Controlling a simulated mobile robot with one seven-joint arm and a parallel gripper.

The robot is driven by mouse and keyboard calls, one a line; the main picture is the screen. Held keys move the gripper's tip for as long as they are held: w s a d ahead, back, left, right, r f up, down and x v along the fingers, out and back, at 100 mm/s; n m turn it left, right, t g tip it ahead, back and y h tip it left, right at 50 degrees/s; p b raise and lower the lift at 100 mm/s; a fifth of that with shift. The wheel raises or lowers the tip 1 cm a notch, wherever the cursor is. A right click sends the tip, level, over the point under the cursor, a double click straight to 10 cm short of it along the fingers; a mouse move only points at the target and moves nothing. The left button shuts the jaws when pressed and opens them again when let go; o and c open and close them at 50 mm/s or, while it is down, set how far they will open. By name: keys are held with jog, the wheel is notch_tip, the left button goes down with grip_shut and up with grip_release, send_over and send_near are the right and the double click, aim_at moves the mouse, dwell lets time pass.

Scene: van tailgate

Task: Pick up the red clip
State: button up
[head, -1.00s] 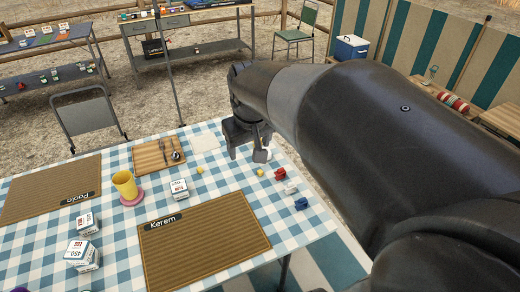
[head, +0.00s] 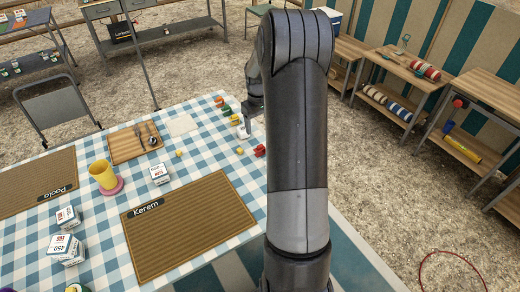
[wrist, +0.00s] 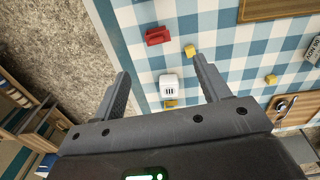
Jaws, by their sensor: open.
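A red clip (head: 259,151) lies on the checked tablecloth near the table's right edge, close beside my arm. In the wrist view the red clip (wrist: 158,36) lies on the cloth beyond my fingertips, near the table edge. My gripper (wrist: 164,72) is open and empty, above the table. A white block with dark slots (wrist: 171,86) shows between its fingers, with the red clip above it in the picture. In the head view my gripper (head: 256,108) is partly hidden by my arm.
A small yellow block (wrist: 190,51) lies close to the clip. Several small coloured pieces (head: 226,112) stand along the table's far right edge. A wooden tray (head: 128,146), a yellow cup (head: 103,175) and Kerem's mat (head: 190,230) are to the left.

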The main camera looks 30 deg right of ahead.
notch_tip(320, 180, down, 2)
jog(key=d, duration=0.1)
send_over(259, 146)
jog(key=f, duration=0.5)
jog(key=shift+d+f, duration=0.2)
jog(key=shift+d, duration=0.15)
jog(key=shift+w+a+f, duration=0.1)
jog(key=shift+f, duration=1.25)
jog(key=shift+a+f, duration=0.1)
jog(key=shift+f, duration=1.2)
jog(key=shift+c, duration=0.4)
jog(key=c, duration=1)
jog(key=shift+r, duration=0.15)
